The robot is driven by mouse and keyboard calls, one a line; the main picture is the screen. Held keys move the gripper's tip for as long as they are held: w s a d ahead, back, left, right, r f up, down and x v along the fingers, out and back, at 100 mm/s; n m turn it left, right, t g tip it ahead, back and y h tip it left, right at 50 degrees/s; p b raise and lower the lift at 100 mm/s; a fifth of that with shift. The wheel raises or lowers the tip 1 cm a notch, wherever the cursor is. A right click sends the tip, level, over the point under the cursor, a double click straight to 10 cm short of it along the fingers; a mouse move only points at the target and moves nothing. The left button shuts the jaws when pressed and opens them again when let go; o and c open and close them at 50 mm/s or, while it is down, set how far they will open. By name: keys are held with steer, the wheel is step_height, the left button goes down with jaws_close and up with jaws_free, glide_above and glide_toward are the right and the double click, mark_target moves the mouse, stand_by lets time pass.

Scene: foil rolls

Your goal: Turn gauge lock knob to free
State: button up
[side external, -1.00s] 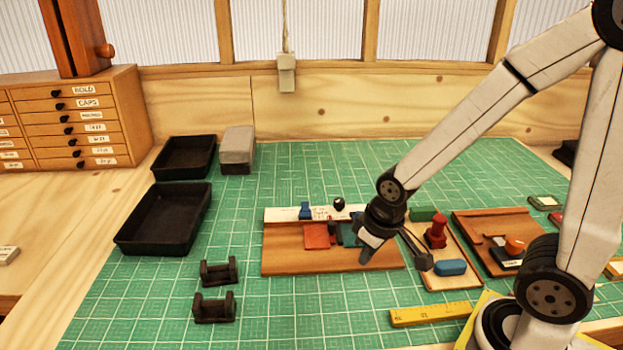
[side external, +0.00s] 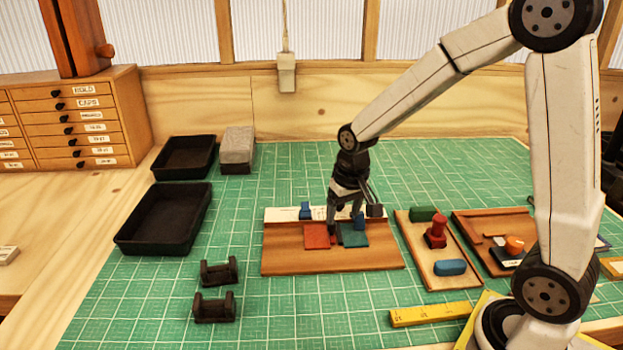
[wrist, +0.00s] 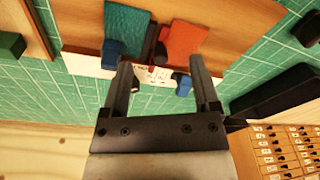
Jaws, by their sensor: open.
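The wooden gauge board (side external: 290,258) lies on the green mat with a white marked strip (side external: 280,214) along its back edge. My gripper (side external: 345,226) is open and points down over the middle of the board, hiding the part of the strip where a black knob showed earlier. In the wrist view, my gripper (wrist: 160,66) has its two fingers apart over the strip (wrist: 85,63). A small dark knob-like piece (wrist: 160,55) shows between the fingertips, not visibly gripped. I cannot tell its setting.
A blue stop (side external: 305,210), a red pad (side external: 317,236) and a teal pad (side external: 354,236) are on the board. Boards with a red knob (side external: 436,231) and an orange knob (side external: 514,244) stand to the right.

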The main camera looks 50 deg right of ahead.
steer(key=w+d+m, duration=0.1)
steer(key=w+d, duration=0.1)
steer(key=d, duration=0.1)
steer(key=w+d+r+m+g, duration=0.1)
steer(key=w+d+m, duration=0.1)
steer(key=w+d, duration=0.1)
steer(key=w+d+r+m, duration=0.1)
steer(key=w+d+m, duration=0.1)
steer(key=w+d, duration=0.1)
steer(key=shift+w+d+r, duration=0.1)
steer(key=shift+d+r, duration=0.15)
steer(key=shift+d, duration=0.2)
steer(key=shift+f, duration=3.9)
jaws_close()
